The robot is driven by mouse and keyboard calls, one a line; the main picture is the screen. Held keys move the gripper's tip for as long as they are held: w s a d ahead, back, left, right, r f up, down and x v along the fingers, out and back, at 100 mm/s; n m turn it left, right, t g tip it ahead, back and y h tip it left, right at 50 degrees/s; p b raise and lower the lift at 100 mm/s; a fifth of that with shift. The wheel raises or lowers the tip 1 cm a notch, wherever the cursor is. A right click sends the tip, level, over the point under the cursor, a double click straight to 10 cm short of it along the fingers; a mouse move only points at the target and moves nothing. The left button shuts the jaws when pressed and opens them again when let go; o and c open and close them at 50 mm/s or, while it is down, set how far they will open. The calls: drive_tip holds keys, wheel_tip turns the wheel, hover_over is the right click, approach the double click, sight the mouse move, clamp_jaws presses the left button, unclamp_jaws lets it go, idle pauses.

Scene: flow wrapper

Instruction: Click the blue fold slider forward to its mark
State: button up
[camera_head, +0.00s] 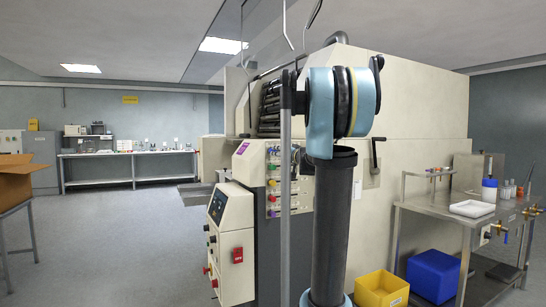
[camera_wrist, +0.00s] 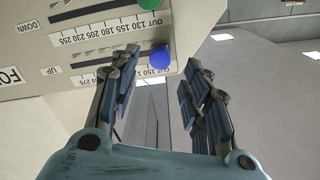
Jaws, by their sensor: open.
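The blue fold slider knob (camera_wrist: 160,57) sticks out from a pale machine panel in the wrist view. My gripper (camera_wrist: 162,68) is open and empty, with one finger on each side of the knob in the picture. I cannot tell whether the fingertips reach as deep as the knob, and no contact shows. In the head view the control panel (camera_head: 265,150) carries several coloured knobs; the blue one cannot be made out there and my gripper is not visible.
A green knob (camera_wrist: 147,5) sits just above the blue one on a parallel scale. The panel's edge lies just right of the knobs. A steel side table (camera_head: 440,205) with a white tray stands at the right, with yellow (camera_head: 381,289) and blue bins near it.

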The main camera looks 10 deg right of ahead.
drive_tip(key=x, duration=0.8)
drive_tip(key=shift+w, duration=0.1)
clamp_jaws()
